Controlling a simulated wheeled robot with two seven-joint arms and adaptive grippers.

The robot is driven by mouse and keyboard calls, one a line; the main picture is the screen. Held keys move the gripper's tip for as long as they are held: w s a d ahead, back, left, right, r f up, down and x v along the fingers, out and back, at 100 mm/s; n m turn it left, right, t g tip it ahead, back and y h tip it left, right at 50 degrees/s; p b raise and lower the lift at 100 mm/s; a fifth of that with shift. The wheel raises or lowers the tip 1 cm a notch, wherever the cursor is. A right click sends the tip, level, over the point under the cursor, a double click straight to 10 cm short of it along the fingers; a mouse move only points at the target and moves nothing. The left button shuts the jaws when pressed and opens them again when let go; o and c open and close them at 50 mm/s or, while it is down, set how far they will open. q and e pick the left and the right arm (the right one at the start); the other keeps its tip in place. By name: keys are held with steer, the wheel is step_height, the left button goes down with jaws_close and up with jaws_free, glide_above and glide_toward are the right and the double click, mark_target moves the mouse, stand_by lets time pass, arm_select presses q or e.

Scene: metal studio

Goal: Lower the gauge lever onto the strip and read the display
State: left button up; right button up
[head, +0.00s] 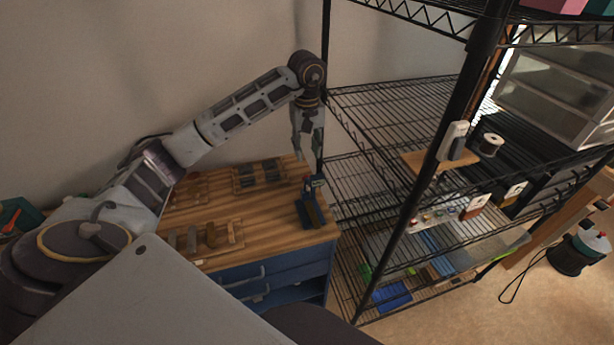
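A small dark blue gauge (309,206) stands near the right front corner of the wooden bench top. A red part and a small display-like face show near its top; no reading is legible. Its lever and any strip in it are too small to tell. My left gripper (308,153) hangs fingers-down a little above and behind the gauge, apart from it. Its fingers look spread, with nothing between them. My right gripper is not in view.
A wooden rack (237,236) with several strips lies at the bench's front, and another rack (258,174) lies behind. A black wire shelf (375,185) stands close right of the bench. Bare wood (267,207) lies left of the gauge.

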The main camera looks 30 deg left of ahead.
mark_target(307, 178)
arm_select(q)
steer(key=shift+f+p, duration=1.05)
steer(key=shift+f, duration=4.75)
steer(key=shift+c, duration=0.3)
jaws_close()
